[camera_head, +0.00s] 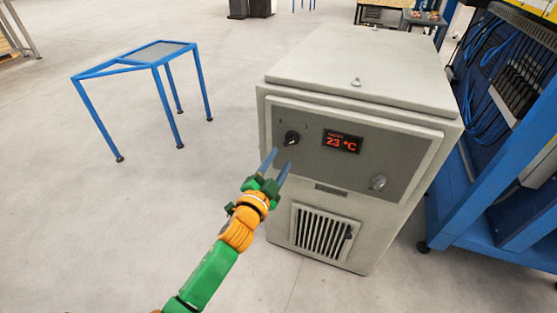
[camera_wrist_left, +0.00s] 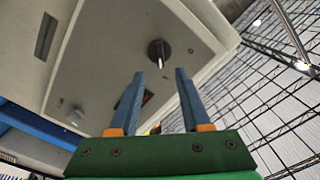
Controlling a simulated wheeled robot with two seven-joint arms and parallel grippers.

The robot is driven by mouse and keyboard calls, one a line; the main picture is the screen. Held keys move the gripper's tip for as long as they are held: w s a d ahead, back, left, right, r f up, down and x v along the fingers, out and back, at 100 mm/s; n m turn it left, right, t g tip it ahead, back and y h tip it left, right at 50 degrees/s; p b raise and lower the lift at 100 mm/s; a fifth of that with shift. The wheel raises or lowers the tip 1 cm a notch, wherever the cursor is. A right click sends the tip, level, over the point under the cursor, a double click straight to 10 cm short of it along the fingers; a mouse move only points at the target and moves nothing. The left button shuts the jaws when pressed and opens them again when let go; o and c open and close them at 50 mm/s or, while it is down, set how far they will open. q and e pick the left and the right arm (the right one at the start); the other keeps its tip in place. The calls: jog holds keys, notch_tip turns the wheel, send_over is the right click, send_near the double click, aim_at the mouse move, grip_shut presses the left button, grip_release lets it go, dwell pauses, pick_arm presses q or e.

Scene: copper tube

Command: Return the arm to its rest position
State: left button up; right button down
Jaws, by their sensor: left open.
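My left gripper (camera_head: 269,165) reaches in from the bottom left in the head view, in front of a grey cabinet's control panel. Its two blue fingers are apart with nothing between them. The black knob (camera_head: 292,138) on the panel is just above and right of the fingertips. In the left wrist view the open fingers (camera_wrist_left: 160,78) point toward the cabinet face, and the knob (camera_wrist_left: 159,53) shows ahead of them, apart from both. My right gripper is in neither view.
The grey cabinet (camera_head: 340,80) has a red display (camera_head: 342,142) reading 23 °C, a second knob (camera_head: 378,182) and a vent grille (camera_head: 321,233). A blue-framed table (camera_head: 130,66) stands at the left. A blue rack (camera_head: 480,190) with cables stands at the right.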

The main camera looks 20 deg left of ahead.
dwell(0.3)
pick_arm(q)
jog(key=s+f+n+g, duration=0.1)
jog(key=s+f+g, duration=0.2)
jog(key=s+f, duration=0.55)
jog(key=s+a+f+n+g, duration=0.15)
jog(key=s+f+g, duration=0.25)
jog(key=f, duration=1)
jog(key=s+f+n+g, duration=0.25)
jog(key=s+f, duration=0.35)
jog(key=f, duration=0.5)
jog(key=s+f+n+g, duration=0.1)
jog(key=s+f+g, duration=0.35)
jog(key=s, duration=0.85)
jog(key=s+f+n+g, duration=0.1)
jog(key=s+f+g, duration=0.3)
jog(key=s, duration=0.9)
notch_tip(320, 180, up, 15)
jog(key=t+p, duration=0.1)
jog(key=p, duration=1.5)
jog(key=shift+w+y, duration=0.3)
jog(key=shift+w, duration=0.1)
